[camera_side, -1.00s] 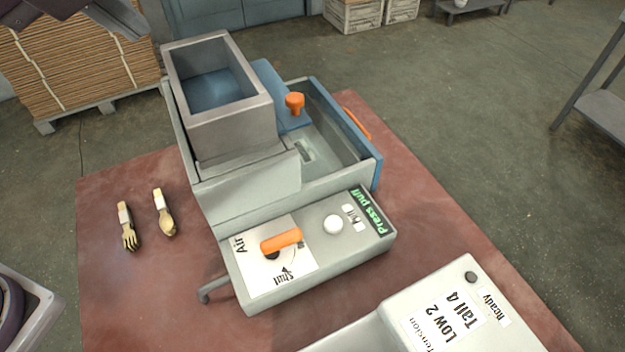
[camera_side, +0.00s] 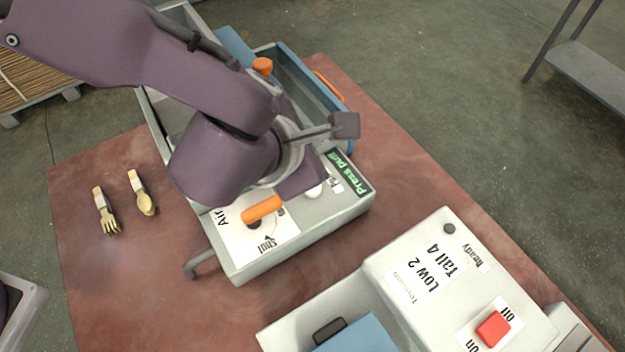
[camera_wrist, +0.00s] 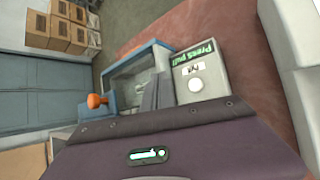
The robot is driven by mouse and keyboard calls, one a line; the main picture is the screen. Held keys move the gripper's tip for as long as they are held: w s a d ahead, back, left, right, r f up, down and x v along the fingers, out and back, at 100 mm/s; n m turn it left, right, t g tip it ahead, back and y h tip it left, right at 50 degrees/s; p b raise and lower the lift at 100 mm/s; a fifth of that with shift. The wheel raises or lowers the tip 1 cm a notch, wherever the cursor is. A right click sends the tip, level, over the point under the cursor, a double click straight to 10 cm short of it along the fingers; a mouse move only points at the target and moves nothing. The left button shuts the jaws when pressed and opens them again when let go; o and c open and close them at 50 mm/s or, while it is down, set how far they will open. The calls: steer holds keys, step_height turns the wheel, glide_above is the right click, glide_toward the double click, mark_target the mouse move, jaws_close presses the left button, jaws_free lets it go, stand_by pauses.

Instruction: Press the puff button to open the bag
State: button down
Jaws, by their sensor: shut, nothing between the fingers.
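The white round puff button (camera_side: 314,190) is on the grey control box (camera_side: 330,215), partly covered by my gripper (camera_side: 302,178) in the side view. The wrist view shows the button (camera_wrist: 195,85) fully, to the right of my shut, empty gripper (camera_wrist: 155,92). The fingertips are hidden in the side view, and I cannot tell their height above the box. A green display (camera_side: 347,174) beside the button reads "Press puff". An orange lever (camera_side: 262,208) lies on the plate marked Air and Shut. I see no bag clearly.
An orange knob (camera_side: 262,66) stands at the blue-framed bin (camera_side: 290,52) behind the control box. A second machine (camera_side: 440,270) with a red switch (camera_side: 493,329) stands front right.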

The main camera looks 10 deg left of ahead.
steer(key=shift+f, duration=0.6)
steer(key=shift+f, duration=4.4)
steer(key=shift+f, duration=0.4)
steer(key=shift+f, duration=0.55)
steer(key=shift+r, duration=0.95)
